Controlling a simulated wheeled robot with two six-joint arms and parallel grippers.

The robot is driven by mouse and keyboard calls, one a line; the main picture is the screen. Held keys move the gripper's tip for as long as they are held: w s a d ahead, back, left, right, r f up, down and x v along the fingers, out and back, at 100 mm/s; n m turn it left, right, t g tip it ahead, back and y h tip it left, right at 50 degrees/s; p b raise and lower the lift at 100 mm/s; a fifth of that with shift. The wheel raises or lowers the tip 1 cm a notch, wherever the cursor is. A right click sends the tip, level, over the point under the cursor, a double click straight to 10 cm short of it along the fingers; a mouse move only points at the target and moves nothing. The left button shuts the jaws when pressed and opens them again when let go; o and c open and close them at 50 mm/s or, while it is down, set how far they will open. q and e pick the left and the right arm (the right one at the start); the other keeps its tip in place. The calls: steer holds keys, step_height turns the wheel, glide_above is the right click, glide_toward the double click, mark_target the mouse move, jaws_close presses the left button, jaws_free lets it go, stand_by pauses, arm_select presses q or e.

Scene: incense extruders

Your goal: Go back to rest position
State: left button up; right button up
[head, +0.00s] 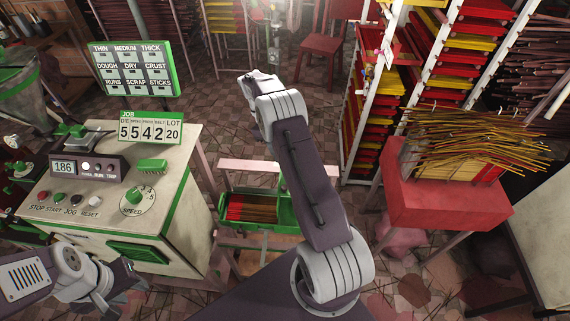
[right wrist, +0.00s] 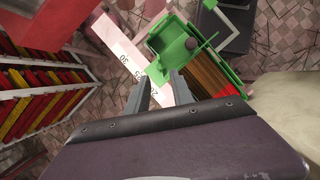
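My left arm comes in at the lower left of the head view, in front of the machine with the STOP and START buttons (head: 120,195). The end of my left arm with its gripper (head: 104,290) is small and partly hidden there, so I cannot tell its fingers' state. My right arm (head: 310,185) is raised across the middle of the head view, and its gripper cannot be made out there. In the right wrist view my right gripper (right wrist: 159,76) has its two fingers apart, with nothing held between them.
A green tray (head: 287,212) with red-ended sticks sits low beyond my right arm; it also shows in the right wrist view (right wrist: 166,38). A red stand (head: 430,205) bearing sticks is at right. Racks (head: 365,130) of red and yellow trays stand behind it.

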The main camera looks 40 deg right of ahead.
steer(key=shift+v, duration=1.05)
step_height(320, 180, up, 7)
steer(key=w+a+t, duration=0.1)
steer(key=w+a, duration=0.1)
steer(key=a, duration=0.1)
steer(key=s+a+r+n+t, duration=0.1)
steer(key=s+a+r, duration=0.3)
steer(key=s+a, duration=0.25)
steer(key=s+a+f+m+t+y, duration=0.1)
steer(key=s+a+f+m, duration=0.1)
steer(key=s, duration=0.4)
steer(key=s+a+f+m+t, duration=0.2)
steer(key=s+a+f+m, duration=0.1)
steer(key=s+a+f, duration=0.2)
steer(key=shift+s+f+y, duration=0.4)
steer(key=shift+s+f, duration=0.5)
steer(key=shift+s, duration=0.45)
